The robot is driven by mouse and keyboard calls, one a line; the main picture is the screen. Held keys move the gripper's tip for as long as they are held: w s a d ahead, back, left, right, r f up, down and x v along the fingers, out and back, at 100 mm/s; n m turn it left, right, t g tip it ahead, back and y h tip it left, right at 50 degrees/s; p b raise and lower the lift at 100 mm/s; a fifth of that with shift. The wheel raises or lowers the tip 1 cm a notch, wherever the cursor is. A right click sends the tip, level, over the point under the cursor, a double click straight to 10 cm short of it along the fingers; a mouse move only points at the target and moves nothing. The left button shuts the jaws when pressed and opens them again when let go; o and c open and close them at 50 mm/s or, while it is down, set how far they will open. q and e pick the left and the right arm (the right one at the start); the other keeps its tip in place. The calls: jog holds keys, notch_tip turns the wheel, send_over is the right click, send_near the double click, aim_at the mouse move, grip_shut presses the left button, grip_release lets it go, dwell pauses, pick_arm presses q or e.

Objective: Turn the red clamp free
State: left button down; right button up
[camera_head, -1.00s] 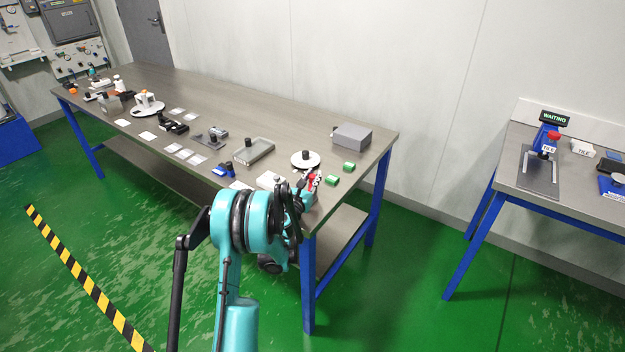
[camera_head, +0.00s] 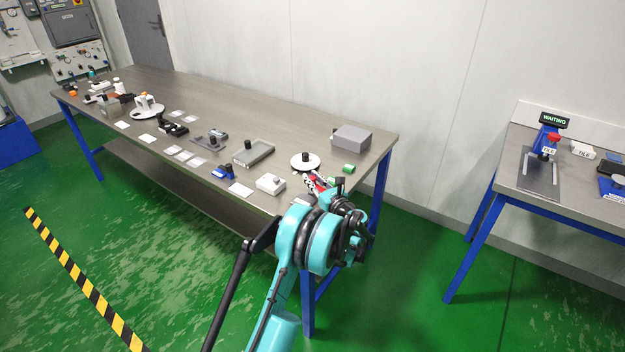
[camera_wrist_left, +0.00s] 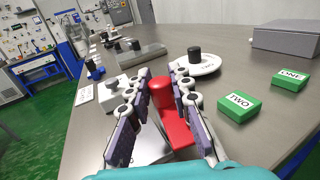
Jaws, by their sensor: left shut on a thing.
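The red clamp (camera_wrist_left: 176,128) stands on the near end of the long bench, between the two fingers of my left gripper (camera_wrist_left: 163,84) in the left wrist view. It has a rounded red top and a flat red part reaching toward me. In the head view only a bit of red (camera_head: 318,184) shows by my left gripper (camera_head: 326,186), which hides the rest. My left gripper is shut on the clamp. My right gripper is not in view.
Right of the clamp lie green blocks marked TWO (camera_wrist_left: 239,103) and ONE (camera_wrist_left: 290,80). A white disc with a black knob (camera_wrist_left: 196,65) is behind it, a white block (camera_wrist_left: 116,88) left. A grey box (camera_head: 351,138) stands at the back. A second bench (camera_head: 590,203) is at right.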

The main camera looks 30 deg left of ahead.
pick_arm(q)
jog(key=shift+w+n+g+y, duration=0.1)
jog(key=shift+n+g+y, duration=0.4)
jog(key=shift+n+g, duration=0.5)
jog(key=shift+g, duration=0.5)
jog(key=c, duration=1.3)
grip_release()
jog(key=shift+c, duration=0.2)
jog(key=v, duration=1.2)
